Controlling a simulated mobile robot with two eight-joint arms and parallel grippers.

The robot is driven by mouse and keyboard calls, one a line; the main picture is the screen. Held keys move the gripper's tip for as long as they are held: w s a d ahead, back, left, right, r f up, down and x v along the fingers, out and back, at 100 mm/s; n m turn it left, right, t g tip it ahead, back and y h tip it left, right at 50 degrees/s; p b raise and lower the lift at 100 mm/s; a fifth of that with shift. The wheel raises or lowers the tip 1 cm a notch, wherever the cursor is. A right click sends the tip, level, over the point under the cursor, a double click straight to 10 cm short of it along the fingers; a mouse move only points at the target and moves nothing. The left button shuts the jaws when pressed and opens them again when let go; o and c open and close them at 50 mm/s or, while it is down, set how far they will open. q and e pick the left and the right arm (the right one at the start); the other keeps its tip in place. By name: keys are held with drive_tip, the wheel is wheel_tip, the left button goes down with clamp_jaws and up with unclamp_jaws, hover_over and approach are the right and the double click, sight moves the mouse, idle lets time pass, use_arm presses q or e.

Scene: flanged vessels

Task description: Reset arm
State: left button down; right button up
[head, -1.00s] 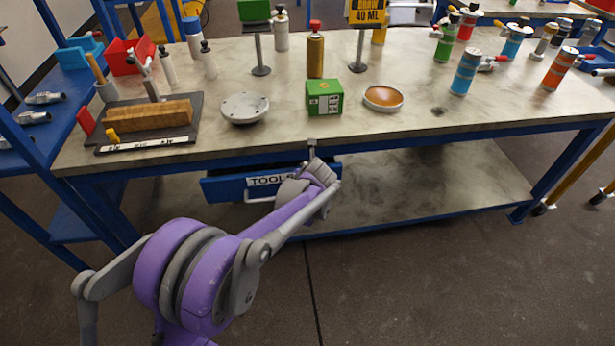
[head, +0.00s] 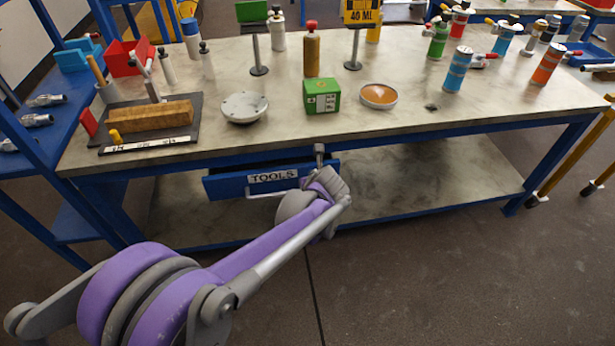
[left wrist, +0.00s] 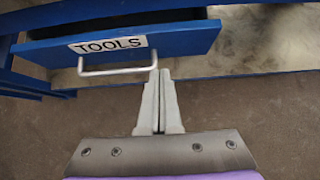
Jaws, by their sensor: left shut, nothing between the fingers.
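My left arm reaches up from the bottom left in the head view. The fingertips are right next to the right end of the handle (left wrist: 118,70) of the blue TOOLS drawer (left wrist: 183,40). I cannot tell whether they touch it. The drawer (head: 225,185) stands partly open under the bench top. My right gripper is in neither view.
The bench top (head: 420,120) carries a green box (head: 321,96), a round grey flange (head: 244,106), an orange-filled dish (head: 378,96), a wooden block on a dark board (head: 188,140) and several bottles. A lower shelf (head: 430,180) is bare. Open floor lies in front.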

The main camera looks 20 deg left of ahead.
use_arm(q)
drive_tip(key=s+d+f+n+g+h, duration=0.1)
drive_tip(key=s+d+n+g+h, duration=0.1)
drive_tip(key=s+n, duration=1.4)
drive_tip(key=s+d+n+g+h, duration=0.1)
drive_tip(key=s+d+n+h, duration=0.15)
drive_tip(key=s+n, duration=1.35)
wheel_tip(320, 180, up, 20)
drive_tip(key=m+p, duration=0.2)
drive_tip(key=p, duration=1.6)
drive_tip(key=shift+w+a+t, duration=0.15)
drive_tip(key=shift+a+t, duration=0.25)
drive_tip(key=shift+a, duration=0.05)
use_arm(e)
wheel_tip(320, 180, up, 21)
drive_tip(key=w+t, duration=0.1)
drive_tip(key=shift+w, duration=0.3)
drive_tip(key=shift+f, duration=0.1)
